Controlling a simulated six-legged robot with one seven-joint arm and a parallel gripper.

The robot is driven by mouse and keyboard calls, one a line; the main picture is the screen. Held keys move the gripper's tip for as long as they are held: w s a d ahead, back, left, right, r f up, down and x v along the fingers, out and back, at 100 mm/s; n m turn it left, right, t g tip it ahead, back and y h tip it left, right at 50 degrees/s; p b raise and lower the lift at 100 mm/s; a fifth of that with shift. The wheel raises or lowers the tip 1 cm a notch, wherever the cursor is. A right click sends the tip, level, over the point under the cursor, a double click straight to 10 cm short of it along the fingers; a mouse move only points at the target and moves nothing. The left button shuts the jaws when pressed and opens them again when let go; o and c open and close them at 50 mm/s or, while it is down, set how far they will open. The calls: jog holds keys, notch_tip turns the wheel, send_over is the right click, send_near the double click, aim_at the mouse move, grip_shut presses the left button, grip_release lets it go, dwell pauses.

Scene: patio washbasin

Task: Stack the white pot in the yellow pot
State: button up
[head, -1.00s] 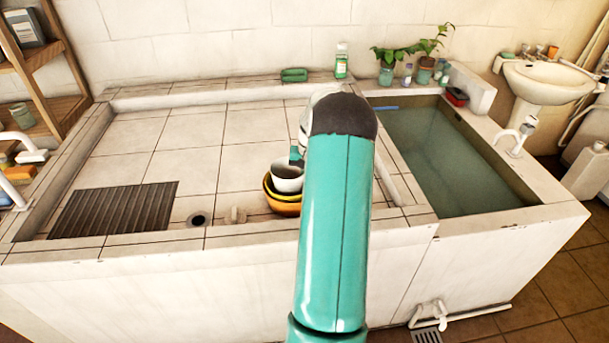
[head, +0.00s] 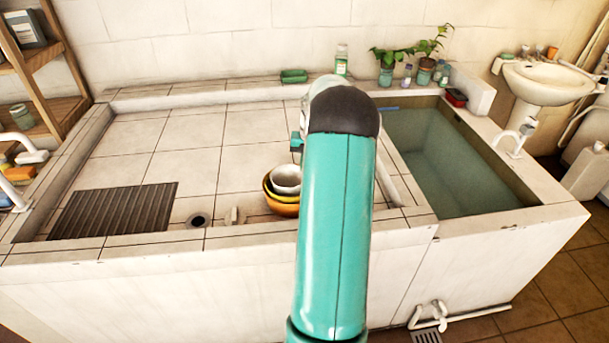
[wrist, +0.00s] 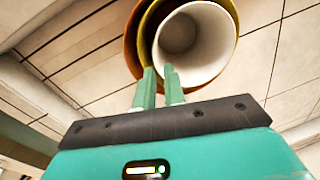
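The white pot (head: 287,176) sits inside the yellow pot (head: 268,188), and both are nested in an orange pot (head: 283,208) on the tiled basin floor. In the wrist view the white pot (wrist: 190,45) shows its empty inside, with the yellow pot's rim (wrist: 147,40) around its left side.
A ribbed drain mat (head: 115,208) and a drain hole (head: 199,219) lie to the left. A small beige object (head: 235,216) stands near the front ledge. A water-filled trough (head: 450,160) is at right. The tiles behind the pots are clear.

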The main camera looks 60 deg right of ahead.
notch_tip(320, 180, up, 7)
jog(key=shift+s+d+r, duration=0.15)
jog(key=shift+s, duration=0.2)
jog(key=w+a+r+n+h, duration=0.15)
jog(key=a+r, duration=0.25)
jog(key=a, duration=0.5)
jog(key=w+a+r+n+t, duration=0.1)
jog(key=w+a+r+n, duration=0.2)
jog(key=a, duration=0.6)
jog(key=w+a+r+n, duration=0.1)
jog(key=w+a+r, duration=0.1)
jog(key=a+r, duration=0.45)
jog(key=s+a+n+t, duration=0.1)
jog(key=s+a+n, duration=0.1)
jog(key=s+a, duration=0.3)
jog(key=s+a+f+n+t, duration=0.1)
jog(key=s+a, duration=0.4)
jog(key=a, duration=0.8)
jog(key=s+a+n+t, duration=0.1)
jog(key=s+a+n, duration=0.2)
jog(key=a, duration=0.6)
jog(key=shift+s+a+f+y, duration=0.25)
jog(key=shift+s+a+y, duration=0.1)
jog(key=shift+s, duration=0.8)
jog(key=shift+d, duration=0.1)
